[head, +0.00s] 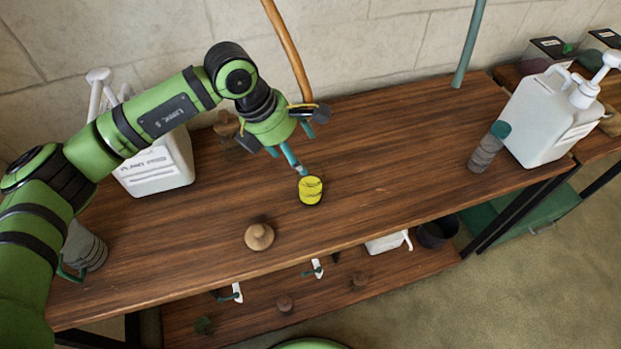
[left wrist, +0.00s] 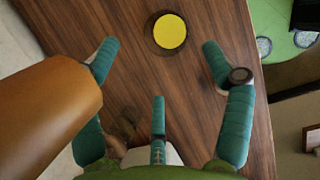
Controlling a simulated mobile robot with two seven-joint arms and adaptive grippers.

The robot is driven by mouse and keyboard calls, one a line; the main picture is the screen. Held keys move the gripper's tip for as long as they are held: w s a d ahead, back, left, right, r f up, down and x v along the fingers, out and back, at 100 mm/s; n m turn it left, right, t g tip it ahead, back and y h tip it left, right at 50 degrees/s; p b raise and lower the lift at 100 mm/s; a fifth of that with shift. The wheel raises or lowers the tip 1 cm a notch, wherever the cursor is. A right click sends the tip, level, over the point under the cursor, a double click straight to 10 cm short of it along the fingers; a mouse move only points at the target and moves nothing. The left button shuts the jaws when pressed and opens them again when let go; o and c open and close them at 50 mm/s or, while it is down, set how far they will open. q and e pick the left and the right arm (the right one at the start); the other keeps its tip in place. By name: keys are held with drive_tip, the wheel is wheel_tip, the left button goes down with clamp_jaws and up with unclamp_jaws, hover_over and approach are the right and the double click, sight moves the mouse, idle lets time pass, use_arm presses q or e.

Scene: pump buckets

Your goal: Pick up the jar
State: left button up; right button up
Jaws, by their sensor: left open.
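A small round yellow jar (head: 311,190) with dark marks on its side stands upright on the wooden table. In the left wrist view its flat yellow top (left wrist: 169,31) shows beyond the fingertips, at the upper middle. My left gripper (head: 293,151) is open, its teal fingers spread and pointing down, above and slightly to the left of the jar. One fingertip appears close to the jar in the head view; I cannot tell if it touches. In the left wrist view nothing is between the fingers (left wrist: 160,66). My right gripper is not in view.
An orange-brown hose (head: 288,45) hangs beside the left gripper and looms large at left in the wrist view (left wrist: 45,115). White pump containers (head: 160,165) (head: 548,120) stand left and right. A round wooden knob (head: 259,236) lies nearer the front edge.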

sight(311, 171)
use_arm(q)
drive_tip(key=p+x, duration=0.1)
drive_tip(key=x, duration=0.1)
drive_tip(key=p+x, duration=0.1)
drive_tip(key=x, duration=0.2)
drive_tip(key=s+p+x, duration=0.1)
drive_tip(key=x, duration=0.1)
drive_tip(key=shift+w+d+f, duration=0.15)
drive_tip(key=shift+d+f, duration=0.2)
drive_tip(key=shift+w+f, duration=0.15)
drive_tip(key=shift+f, duration=0.2)
drive_tip(key=shift+d+r, duration=0.1)
drive_tip(key=shift+r, duration=0.05)
drive_tip(key=c, duration=1.6)
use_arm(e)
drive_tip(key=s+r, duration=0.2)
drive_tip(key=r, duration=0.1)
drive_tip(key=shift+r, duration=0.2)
